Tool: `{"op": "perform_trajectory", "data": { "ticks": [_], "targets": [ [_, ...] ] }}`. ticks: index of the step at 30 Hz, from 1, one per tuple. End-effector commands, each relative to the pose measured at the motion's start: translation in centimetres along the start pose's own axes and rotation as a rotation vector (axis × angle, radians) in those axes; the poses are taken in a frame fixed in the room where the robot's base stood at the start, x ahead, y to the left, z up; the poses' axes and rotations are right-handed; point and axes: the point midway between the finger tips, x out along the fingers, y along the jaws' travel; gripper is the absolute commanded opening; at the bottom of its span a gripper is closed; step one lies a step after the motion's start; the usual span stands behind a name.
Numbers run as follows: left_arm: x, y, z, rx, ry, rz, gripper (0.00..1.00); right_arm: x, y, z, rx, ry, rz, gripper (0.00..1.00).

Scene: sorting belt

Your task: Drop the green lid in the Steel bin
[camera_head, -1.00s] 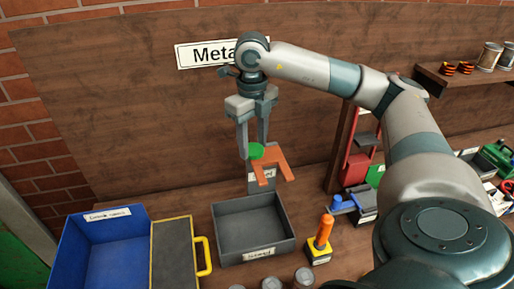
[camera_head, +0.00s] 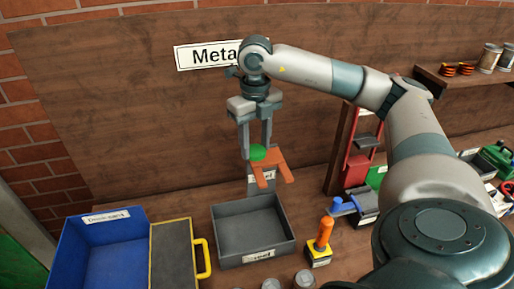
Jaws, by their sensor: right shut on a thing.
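The green lid (camera_head: 258,152) is held between the fingertips of my right gripper (camera_head: 257,150), which is shut on it. The gripper points down and hangs above the back of the grey bin. The grey bin (camera_head: 283,252), whose front label is too blurred to read surely, stands open on the bench and looks empty. A "Meta…" sign (camera_head: 205,56) on the board behind is partly covered by my arm. My left gripper is not in view.
An orange forked piece (camera_head: 283,172) sits just below and beside the lid, by a grey upright at the bin's back. A blue bin (camera_head: 100,262) and a grey case with a yellow handle (camera_head: 203,258) stand left. An orange-handled item (camera_head: 324,235) stands right.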

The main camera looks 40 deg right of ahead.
Motion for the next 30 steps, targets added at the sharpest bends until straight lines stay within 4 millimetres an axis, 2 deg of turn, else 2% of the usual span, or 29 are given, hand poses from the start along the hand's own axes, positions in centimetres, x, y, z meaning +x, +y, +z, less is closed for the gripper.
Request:
{"op": "perform_trajectory", "data": {
  "ticks": [3, 10, 23, 24, 26, 27, 30],
  "targets": [
    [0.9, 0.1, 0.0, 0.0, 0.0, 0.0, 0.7, 1.6, 0.0, 0.0, 0.0, 0.001, -0.001, 0.19],
    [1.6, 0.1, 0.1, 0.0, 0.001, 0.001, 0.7, 3.3, 0.0, 0.0, 0.0, 0.0, 0.0, 0.19],
    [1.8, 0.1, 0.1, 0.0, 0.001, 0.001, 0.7, 3.8, 0.0, 0.0, 0.0, 0.0, 0.0, 0.19],
    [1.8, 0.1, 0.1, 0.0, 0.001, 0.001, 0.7, 3.8, 0.0, 0.0, 0.0, 0.0, 0.0, 0.47],
    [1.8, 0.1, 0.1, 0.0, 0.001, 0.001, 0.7, 3.8, 0.0, 0.0, 0.0, 0.0, 0.0, 0.61],
    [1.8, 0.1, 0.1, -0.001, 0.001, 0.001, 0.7, 3.8, 0.0, 0.0, 0.0, 0.0, 0.0, 0.64],
    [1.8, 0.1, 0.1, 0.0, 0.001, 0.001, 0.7, 3.8, 0.0, 0.0, 0.0, 0.0, 0.0, 0.64]
  ]
}}
